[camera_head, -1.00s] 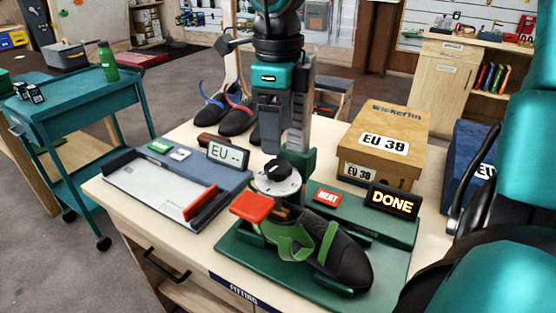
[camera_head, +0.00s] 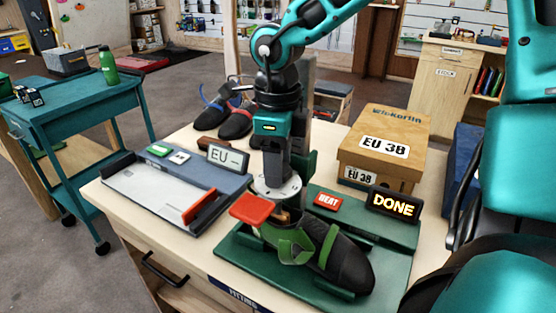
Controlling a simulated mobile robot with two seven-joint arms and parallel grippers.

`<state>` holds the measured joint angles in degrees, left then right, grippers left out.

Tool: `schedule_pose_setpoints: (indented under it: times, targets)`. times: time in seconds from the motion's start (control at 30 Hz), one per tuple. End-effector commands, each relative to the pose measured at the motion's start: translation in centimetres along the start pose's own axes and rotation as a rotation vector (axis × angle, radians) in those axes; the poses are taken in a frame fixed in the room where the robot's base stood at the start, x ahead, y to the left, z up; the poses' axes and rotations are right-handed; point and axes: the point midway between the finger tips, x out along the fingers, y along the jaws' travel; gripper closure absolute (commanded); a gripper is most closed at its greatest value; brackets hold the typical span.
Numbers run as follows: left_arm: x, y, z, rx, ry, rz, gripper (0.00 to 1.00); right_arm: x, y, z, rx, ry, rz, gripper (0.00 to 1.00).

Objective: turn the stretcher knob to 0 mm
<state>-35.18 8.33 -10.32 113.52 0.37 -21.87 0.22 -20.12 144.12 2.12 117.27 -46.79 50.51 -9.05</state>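The stretcher is a dark green base (camera_head: 237,250) on the bench, holding a black shoe (camera_head: 345,262) with green straps. Its pale round dial (camera_head: 289,190) stands at the back left of the shoe, beside a red lever pad (camera_head: 252,208). My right gripper (camera_head: 274,183) points straight down over the dial, right at the knob. The black knob itself is hidden behind the gripper. I cannot tell whether the fingers have closed on it, and the dial's marks are too small to read. My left gripper is not in view.
A "DONE" display (camera_head: 394,203) and a red "HEAT" button (camera_head: 328,201) sit on the base's back strip. A cardboard-coloured "EU 38" box (camera_head: 410,128) stands behind. A measuring device (camera_head: 150,192) with an "EU" display lies left. Shoes (camera_head: 235,124) stand behind the arm.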

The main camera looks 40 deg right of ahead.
Motion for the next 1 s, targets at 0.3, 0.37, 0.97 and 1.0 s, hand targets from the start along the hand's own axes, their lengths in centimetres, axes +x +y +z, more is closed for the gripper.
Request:
schedule_pose_setpoints:
  times: [0.3, 0.37, 0.97, 1.0]
  targets:
    - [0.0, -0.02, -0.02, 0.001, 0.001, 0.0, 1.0, -0.02, 0.01, 0.01, 0.0, -0.001, 0.0, 0.76]
    - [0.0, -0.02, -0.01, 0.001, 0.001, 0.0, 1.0, -0.02, 0.02, 0.01, 0.0, -0.001, 0.001, 0.8]
    - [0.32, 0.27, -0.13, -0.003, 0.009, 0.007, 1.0, 0.01, 0.02, 0.02, -0.142, 0.0, 0.001, 0.42]
    - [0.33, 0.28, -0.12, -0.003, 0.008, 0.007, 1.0, 0.01, 0.01, 0.02, -0.142, 0.0, 0.0, 0.38]
